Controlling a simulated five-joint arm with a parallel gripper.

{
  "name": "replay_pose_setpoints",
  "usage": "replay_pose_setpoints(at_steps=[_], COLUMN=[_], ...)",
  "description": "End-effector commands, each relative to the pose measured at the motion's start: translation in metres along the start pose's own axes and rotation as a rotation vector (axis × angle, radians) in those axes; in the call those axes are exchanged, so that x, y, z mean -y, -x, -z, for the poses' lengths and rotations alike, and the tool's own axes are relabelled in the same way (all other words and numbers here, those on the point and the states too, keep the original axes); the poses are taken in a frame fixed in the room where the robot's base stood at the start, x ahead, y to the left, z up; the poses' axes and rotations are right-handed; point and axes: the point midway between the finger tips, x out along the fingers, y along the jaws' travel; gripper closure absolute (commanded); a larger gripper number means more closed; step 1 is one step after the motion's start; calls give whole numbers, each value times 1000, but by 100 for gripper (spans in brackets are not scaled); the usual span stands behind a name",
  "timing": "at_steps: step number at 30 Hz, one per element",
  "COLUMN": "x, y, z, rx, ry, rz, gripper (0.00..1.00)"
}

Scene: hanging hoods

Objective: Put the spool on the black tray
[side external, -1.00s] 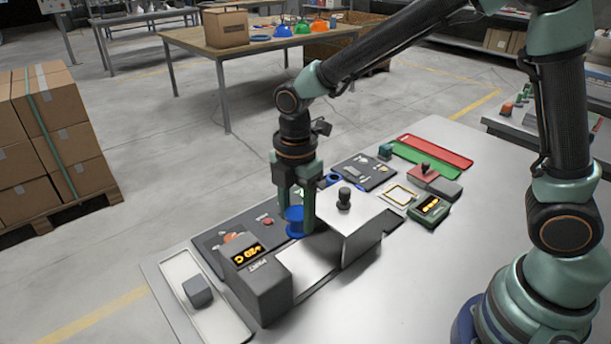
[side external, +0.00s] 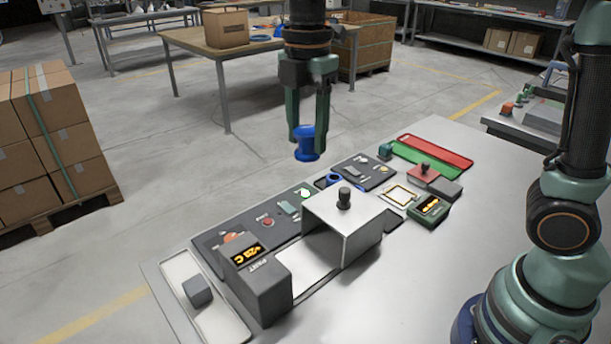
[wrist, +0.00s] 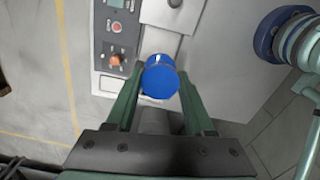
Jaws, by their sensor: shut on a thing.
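The blue spool (side external: 306,145) is upright between the fingers of my gripper (side external: 308,132), held in the air above the far edge of the table. In the wrist view the spool (wrist: 160,78) shows its round blue end between the two green fingertips (wrist: 158,82). I cannot clearly pick out a black tray. A dark flat panel (side external: 378,172) with small parts on it lies behind the hood, and a longer dark panel (side external: 215,238) with buttons lies along the far edge.
A metal hood (side external: 362,222) with a black knob stands mid-table, beside a grey box with an orange display (side external: 262,285). A pale tray (side external: 215,318) holds a grey cube (side external: 197,291). Red (side external: 435,150) and green (side external: 425,160) trays lie at the back. The near right tabletop is clear.

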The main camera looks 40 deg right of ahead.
Motion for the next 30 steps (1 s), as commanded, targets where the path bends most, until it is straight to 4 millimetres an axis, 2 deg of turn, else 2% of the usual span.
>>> replay_pose_setpoints(at_steps=[8,12,15,24,30], x=[7,22,33,63,62], y=[0,0,0,0,-49], z=[-85,-136,-164,-218,-214], rx=[1,2,2,3,-1], ry=[-12,-11,-10,-5,2], rz=[-2,-1,-1,0,7], gripper=[100,100,100,100,100])
